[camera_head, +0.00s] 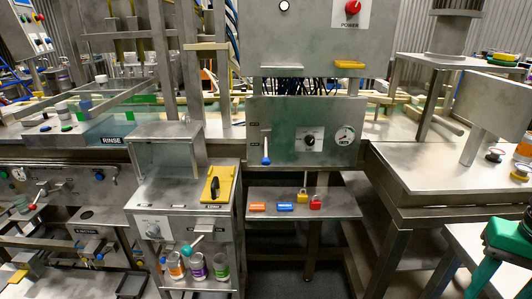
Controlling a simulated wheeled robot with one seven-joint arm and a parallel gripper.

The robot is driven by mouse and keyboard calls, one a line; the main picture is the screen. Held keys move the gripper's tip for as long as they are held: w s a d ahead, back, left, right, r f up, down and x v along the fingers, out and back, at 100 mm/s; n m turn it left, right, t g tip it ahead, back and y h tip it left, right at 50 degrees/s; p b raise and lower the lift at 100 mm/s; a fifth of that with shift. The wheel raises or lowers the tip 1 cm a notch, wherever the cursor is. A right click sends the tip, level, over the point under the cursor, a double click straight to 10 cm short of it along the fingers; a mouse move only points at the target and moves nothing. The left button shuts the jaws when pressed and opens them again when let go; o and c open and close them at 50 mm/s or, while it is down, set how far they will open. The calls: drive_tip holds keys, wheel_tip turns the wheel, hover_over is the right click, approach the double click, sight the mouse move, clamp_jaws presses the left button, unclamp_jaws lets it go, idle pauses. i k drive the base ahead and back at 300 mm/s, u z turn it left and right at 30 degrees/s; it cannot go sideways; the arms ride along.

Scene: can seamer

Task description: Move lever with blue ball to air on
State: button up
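The lever with the blue ball (266,160) is on the left part of the grey metal control panel (290,176) in the middle of the head view. Its thin shaft hangs down, with the blue ball at the lower end. Small dark labels (253,123) stand left of the lever, one high and one lower; their words are too small to read. The ball is near the lower label.
Below, a shelf (335,208) holds coloured blocks and padlocks. A cabinet with a yellow plate (217,185) stands lower left. A green part (508,235) is at the right edge.

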sight(265, 161)
drive_tip(key=z, duration=1.35)
drive_tip(key=k, duration=1.35)
drive_tip(key=u, duration=1.25)
drive_tip(key=i, duration=1)
drive_tip(key=z, duration=0.05)
